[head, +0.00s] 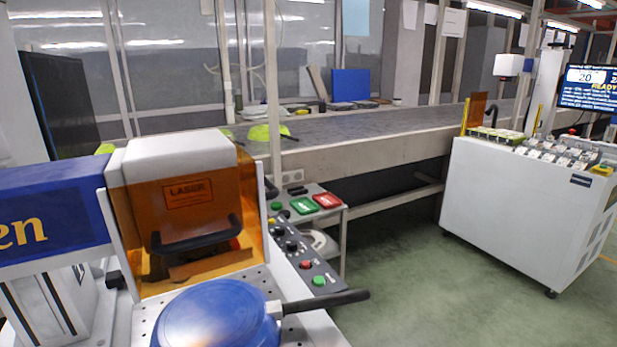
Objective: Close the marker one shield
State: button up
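The orange see-through shield (150,213) of the near laser marker is at the left of the head view, with a "LASER" label and a black handle (197,238) low on its front. It surrounds the marker's white head (182,154). A blue pan (217,318) lies on the perforated work plate (253,288) in front of the shield, its dark handle pointing right. The pan is uncovered on the side I see, and the shield stands behind it. The plate's front is cut off by the picture edge. My gripper is not in view.
A control panel (306,262) with knobs and buttons adjoins the plate on the right. Green and red push pads (318,203) sit on a small stand behind it. A conveyor (350,150) runs across the back. A white machine (515,205) stands right; green floor between is clear.

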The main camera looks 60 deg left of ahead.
aim_at(253, 197)
jog(key=u, duration=0.05)
jog(key=i, duration=0.9)
jog(key=u, duration=4)
